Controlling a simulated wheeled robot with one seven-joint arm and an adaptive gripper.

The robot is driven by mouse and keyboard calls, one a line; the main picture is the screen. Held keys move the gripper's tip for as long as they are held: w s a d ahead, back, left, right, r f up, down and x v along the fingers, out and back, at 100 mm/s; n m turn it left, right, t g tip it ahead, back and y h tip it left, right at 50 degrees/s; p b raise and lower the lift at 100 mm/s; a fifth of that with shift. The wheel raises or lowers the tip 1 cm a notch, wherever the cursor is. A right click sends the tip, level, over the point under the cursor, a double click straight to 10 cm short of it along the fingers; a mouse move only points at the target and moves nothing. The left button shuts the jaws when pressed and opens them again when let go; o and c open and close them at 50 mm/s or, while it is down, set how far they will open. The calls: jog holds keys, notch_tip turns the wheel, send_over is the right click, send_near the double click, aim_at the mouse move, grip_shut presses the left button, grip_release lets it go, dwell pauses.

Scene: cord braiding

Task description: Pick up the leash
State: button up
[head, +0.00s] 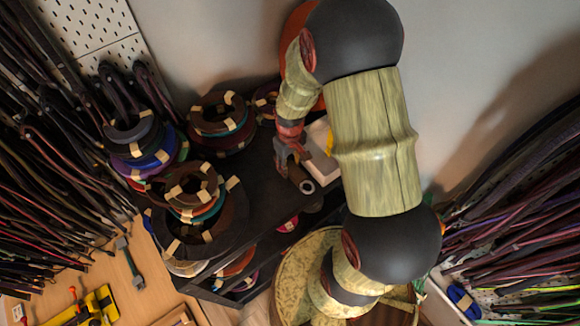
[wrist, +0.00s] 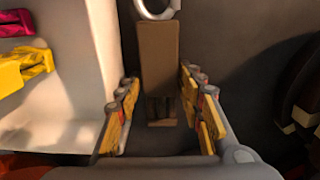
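A brown strap-like bundle with a pale metal ring at its far end, which looks like the leash (wrist: 158,60), lies on the dark shelf top. In the head view its ring end (head: 307,187) shows just below my gripper (head: 288,160). In the wrist view my gripper (wrist: 159,88) is open, with its yellow-padded fingers on either side of the bundle's near part. Narrow gaps show between the pads and the bundle, so it does not look gripped. My arm hides part of the shelf in the head view.
A white bin (head: 320,146) with yellow and pink items stands close beside the left finger in the wrist view. Stacks of coiled cords (head: 215,120) stand left on the dark shelf (head: 262,185). Cords hang on both sides. A round patterned table (head: 290,275) is below.

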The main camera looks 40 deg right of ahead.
aim_at(292, 176)
jog(key=shift+c, duration=0.2)
jog(key=c, duration=0.7)
jog(key=shift+c, duration=0.9)
jog(key=shift+r, duration=0.2)
jog(key=shift+w+r, duration=0.1)
jog(key=shift+r, duration=0.1)
notch_tip(292, 176, up, 2)
jog(key=shift+r+b, duration=0.1)
jog(key=shift+b, duration=0.45)
jog(key=s+r, duration=0.1)
jog(key=s+a+r, duration=0.1)
jog(key=r, duration=0.1)
jog(key=s+r, duration=0.2)
jog(key=shift+a+r+b, duration=0.15)
jog(key=shift+a+b, duration=0.2)
jog(key=s+a+r+b, duration=0.1)
jog(key=s+a+r, duration=0.3)
jog(key=s, duration=0.5)
jog(key=shift+r, duration=0.4)
